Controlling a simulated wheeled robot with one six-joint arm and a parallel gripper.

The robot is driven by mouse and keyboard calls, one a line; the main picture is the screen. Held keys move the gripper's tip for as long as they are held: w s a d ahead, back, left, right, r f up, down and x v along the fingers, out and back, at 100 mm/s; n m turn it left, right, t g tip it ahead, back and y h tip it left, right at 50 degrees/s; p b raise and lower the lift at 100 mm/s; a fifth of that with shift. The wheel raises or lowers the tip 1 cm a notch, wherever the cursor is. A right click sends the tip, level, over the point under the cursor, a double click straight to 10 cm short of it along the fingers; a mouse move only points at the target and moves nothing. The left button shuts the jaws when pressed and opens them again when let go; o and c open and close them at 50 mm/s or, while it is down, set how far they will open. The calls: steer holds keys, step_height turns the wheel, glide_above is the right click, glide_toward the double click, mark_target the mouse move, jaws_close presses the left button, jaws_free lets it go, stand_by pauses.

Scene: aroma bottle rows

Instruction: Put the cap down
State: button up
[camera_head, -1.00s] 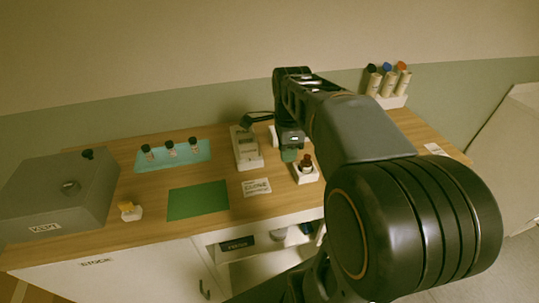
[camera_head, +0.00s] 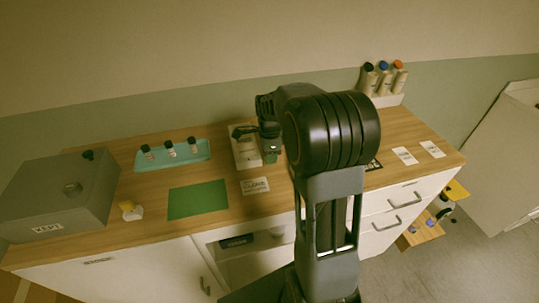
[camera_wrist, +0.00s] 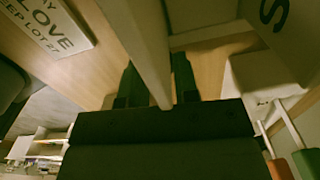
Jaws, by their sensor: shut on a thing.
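My gripper (camera_head: 269,155) is above the back middle of the wooden counter, beside the white device and behind the CLOVE card. In the wrist view its two dark fingers (camera_wrist: 157,85) straddle a pale upright edge that crosses the middle. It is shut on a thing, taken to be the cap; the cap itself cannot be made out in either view. The CLOVE card (camera_head: 255,186) lies on the counter in front of the gripper, and also shows at the upper left of the wrist view (camera_wrist: 50,25).
A white device (camera_head: 246,155) stands left of my gripper. A teal tray (camera_head: 200,158) holds dark-capped bottles; a green mat (camera_head: 198,200) is bare. A grey box (camera_head: 60,200) fills the left end. A white rack (camera_head: 388,99) of tubes stands at the back right. My arm hides the counter's middle right.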

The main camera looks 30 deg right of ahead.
steer(key=shift+f, duration=0.2)
steer(key=shift+f, duration=0.15)
steer(key=o, duration=0.9)
step_height(320, 180, up, 11)
steer(key=s+a+f+n+t, duration=0.1)
steer(key=s+a+n, duration=0.2)
steer(key=s+n, duration=0.2)
steer(key=s+a+f+n+t, duration=0.1)
steer(key=s+a+n, duration=0.2)
steer(key=n, duration=0.6)
steer(key=s+a+n+t, duration=0.2)
steer(key=s+a+n, duration=0.1)
steer(key=s+n, duration=0.4)
steer(key=shift+s+a+f+n, duration=0.3)
steer(key=shift+s+f, duration=0.1)
steer(key=shift+s, duration=0.15)
